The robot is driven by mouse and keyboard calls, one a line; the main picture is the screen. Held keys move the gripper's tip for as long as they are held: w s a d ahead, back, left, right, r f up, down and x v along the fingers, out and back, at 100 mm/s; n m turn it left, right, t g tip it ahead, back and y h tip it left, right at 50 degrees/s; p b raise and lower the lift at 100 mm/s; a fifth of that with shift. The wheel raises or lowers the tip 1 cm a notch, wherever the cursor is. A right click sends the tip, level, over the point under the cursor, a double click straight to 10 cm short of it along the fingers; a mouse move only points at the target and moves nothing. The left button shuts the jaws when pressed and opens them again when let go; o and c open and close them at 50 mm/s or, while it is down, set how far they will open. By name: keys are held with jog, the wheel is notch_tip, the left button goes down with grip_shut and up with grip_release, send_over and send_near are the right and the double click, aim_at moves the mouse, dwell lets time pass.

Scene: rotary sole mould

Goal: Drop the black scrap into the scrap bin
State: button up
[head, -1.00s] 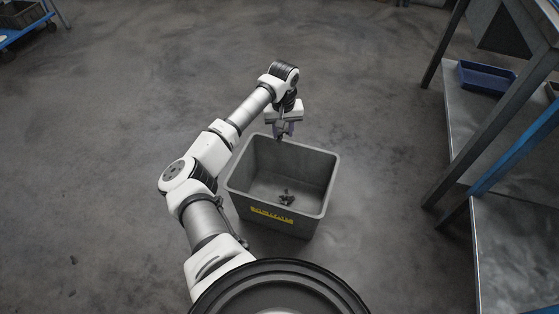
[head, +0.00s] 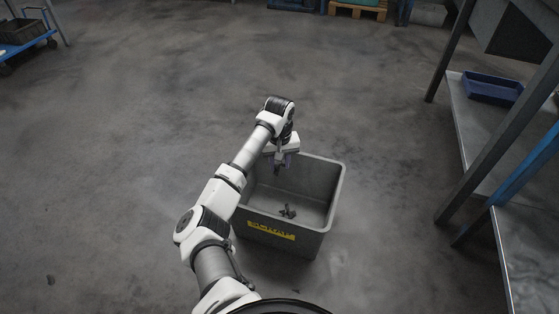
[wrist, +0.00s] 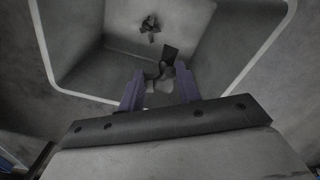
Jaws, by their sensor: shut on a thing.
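The scrap bin (head: 341,190) is a grey open box with a yellow label on its front, standing on the floor. My gripper (head: 278,165) points down over the bin's left part, near its rim. In the wrist view my gripper (wrist: 160,88) has two purple fingers, shut on the black scrap (wrist: 168,72), a dark angular piece between them. In the head view the held scrap (head: 277,170) is a small dark shape below the fingers. Other dark scraps (head: 288,212) lie on the bin floor; they also show in the wrist view (wrist: 150,28).
A steel bench (head: 480,140) with a blue tray (head: 492,88) stands at the right. A blue cart (head: 25,45) is at the far left, and a wooden pallet (head: 358,10) at the back. The floor around the bin is largely clear.

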aim_at(279, 163)
jog(key=shift+f, duration=0.5)
jog(key=o, duration=1)
jog(key=shift+r, duration=0.1)
notch_tip(279, 163, up, 14)
jog(key=p, duration=0.3)
